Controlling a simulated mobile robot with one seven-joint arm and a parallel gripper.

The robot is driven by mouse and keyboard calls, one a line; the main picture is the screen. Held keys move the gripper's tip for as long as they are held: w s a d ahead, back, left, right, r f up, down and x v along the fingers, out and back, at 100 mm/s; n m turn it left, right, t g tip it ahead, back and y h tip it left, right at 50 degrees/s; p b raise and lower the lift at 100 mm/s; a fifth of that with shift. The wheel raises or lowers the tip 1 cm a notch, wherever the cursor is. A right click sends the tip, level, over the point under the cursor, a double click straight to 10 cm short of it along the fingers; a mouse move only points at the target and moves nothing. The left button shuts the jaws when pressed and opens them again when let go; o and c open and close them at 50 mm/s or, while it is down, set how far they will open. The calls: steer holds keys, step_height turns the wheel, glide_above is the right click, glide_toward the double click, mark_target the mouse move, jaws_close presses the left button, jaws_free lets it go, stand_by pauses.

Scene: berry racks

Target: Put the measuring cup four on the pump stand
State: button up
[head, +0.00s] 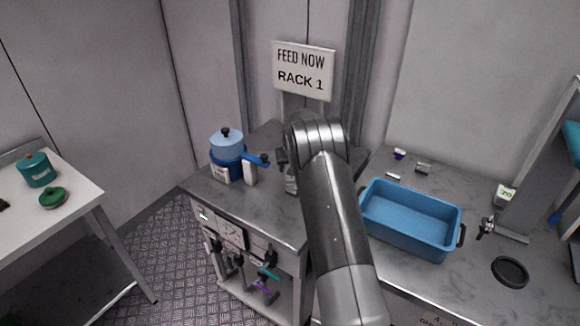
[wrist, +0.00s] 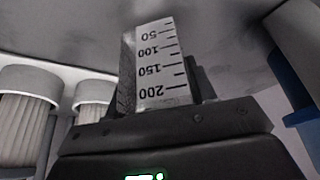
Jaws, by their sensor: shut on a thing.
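The measuring cup (wrist: 160,65) shows in the wrist view as a pale piece with a black scale reading 50, 100, 150 and 200, upside down. My gripper (wrist: 165,118) is shut on it; the dark jaws cover its lower part. In the head view my arm hides most of the gripper and the cup, over the metal counter right of the blue pot. I cannot make out the pump stand for certain. Two white ridged cylinders (wrist: 25,110) stand left of the cup in the wrist view, apart from it.
A blue pot (head: 228,158) with a lid and handle sits among white blocks on the metal counter (head: 215,192). A sign (head: 303,72) reads "FEED NOW RACK 1". A blue tub (head: 410,220) stands to the right.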

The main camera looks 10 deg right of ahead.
steer(key=shift+f, duration=0.1)
steer(key=o, duration=1)
